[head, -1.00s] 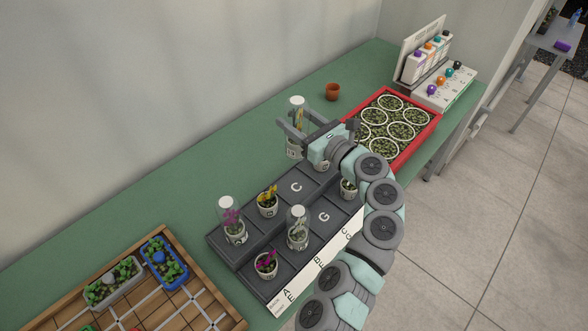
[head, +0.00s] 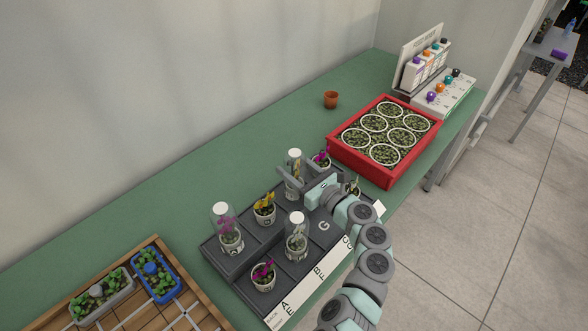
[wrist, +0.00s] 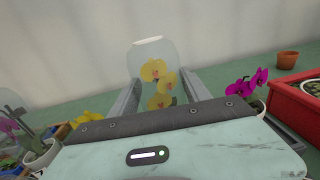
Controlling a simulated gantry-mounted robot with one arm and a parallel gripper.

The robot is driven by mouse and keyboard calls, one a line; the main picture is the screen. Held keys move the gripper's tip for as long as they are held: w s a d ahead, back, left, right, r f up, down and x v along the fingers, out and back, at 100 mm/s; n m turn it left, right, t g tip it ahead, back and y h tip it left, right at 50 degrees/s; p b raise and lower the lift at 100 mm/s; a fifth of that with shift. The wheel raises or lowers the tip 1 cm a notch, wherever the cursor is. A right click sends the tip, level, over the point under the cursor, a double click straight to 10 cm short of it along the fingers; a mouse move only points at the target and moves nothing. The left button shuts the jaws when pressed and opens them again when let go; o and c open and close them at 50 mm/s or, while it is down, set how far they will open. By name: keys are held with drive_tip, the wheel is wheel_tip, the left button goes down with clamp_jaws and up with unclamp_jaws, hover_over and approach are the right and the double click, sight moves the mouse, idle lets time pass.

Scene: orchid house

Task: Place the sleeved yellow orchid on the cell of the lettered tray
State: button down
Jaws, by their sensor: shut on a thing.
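The sleeved yellow orchid (head: 294,162) is upright in a clear sleeve with a white top; its yellow blooms (wrist: 158,75) show between my fingers in the wrist view. My gripper (head: 300,178) is shut on it. In the head view it is at the back row of the dark lettered tray (head: 230,277), around cell C, between an unsleeved yellow orchid (head: 264,213) and an unsleeved magenta orchid (head: 320,160). My gripper hides its lower part, so I cannot tell whether the pot touches the tray. The letter G (head: 323,226) shows on a bare front cell.
Sleeved plants stand at the tray's left end (head: 227,230) and front row (head: 297,243); a magenta orchid (head: 263,274) is at front left. A red seedling crate (head: 385,178) is behind right. A small terracotta pot (head: 331,100) stands beyond.

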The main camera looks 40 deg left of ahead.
drive_tip(key=shift+r, duration=0.15)
drive_tip(key=c, duration=0.5)
unclamp_jaws()
drive_tip(key=shift+f, duration=0.2)
drive_tip(key=shift+r, duration=0.25)
drive_tip(key=s+d+p, duration=0.1)
drive_tip(key=d+p, duration=0.1)
drive_tip(key=d, duration=1)
drive_tip(key=shift+f, duration=0.1)
